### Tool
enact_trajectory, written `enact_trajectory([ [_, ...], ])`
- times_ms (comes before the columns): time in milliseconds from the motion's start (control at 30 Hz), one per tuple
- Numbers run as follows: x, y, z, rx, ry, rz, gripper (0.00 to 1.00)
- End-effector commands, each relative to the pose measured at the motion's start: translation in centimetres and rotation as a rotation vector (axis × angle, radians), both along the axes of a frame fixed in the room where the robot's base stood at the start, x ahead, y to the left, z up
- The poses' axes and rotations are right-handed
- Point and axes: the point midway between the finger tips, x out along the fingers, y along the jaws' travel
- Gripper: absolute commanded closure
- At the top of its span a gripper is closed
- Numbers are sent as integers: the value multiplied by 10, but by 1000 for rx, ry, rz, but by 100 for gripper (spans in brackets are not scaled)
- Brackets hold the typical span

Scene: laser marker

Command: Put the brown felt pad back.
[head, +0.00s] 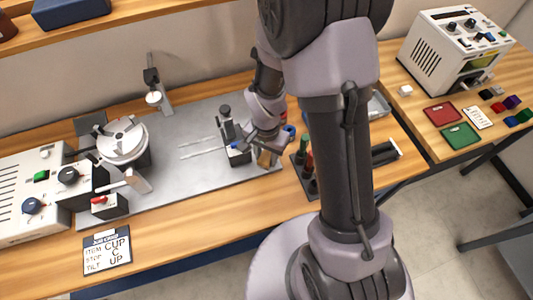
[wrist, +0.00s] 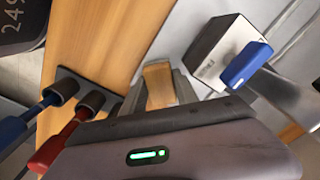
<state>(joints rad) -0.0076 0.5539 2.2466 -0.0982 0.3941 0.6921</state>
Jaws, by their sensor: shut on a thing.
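My gripper (head: 262,152) is over the right end of the grey metal plate, partly hidden by my arm in the head view. In the wrist view, my gripper (wrist: 160,88) is shut on a tan-brown block-like piece, which I take to be the brown felt pad (wrist: 158,84). The pad also shows as a small brown patch at the fingertips in the head view (head: 265,158). Whether it touches the plate below, I cannot tell.
A metal block with a blue lever (wrist: 225,52) stands close right of the pad in the wrist view. A dark holder with red and blue handled tools (wrist: 75,92) is on the left. The grey plate (head: 190,170) has free room left of my gripper. A round chuck fixture (head: 122,140) stands further left.

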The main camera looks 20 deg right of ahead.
Motion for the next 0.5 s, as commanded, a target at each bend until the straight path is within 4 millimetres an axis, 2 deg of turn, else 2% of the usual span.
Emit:
enact_trajectory([
  [67,0,0,-4,0,0,0,100],
  [100,0,0,-3,0,0,0,59],
  [133,0,0,-3,0,0,0,56],
  [400,0,0,-1,0,0,0,56],
  [500,1,0,11,0,-3,0,56],
])
